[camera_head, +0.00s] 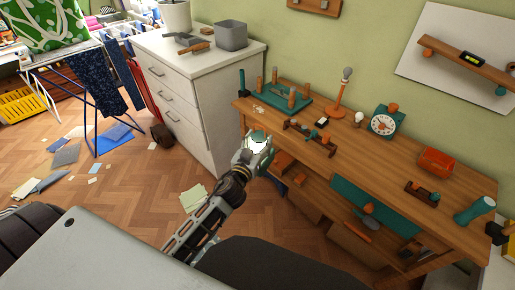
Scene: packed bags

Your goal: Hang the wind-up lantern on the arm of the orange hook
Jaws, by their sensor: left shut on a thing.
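My left gripper (247,157) reaches up from the bottom, in front of the workbench's left end. It is shut on a small teal thing with a bright white face, which looks like the wind-up lantern (260,143). The fingers hide part of it, and its handle cannot be made out. It appears apart from the bench top. I cannot clearly pick out the orange hook or its arm; an orange round peg (428,53) shows at the wall shelf's left end. My right gripper is not in view.
Papers (194,197) lie on the floor.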

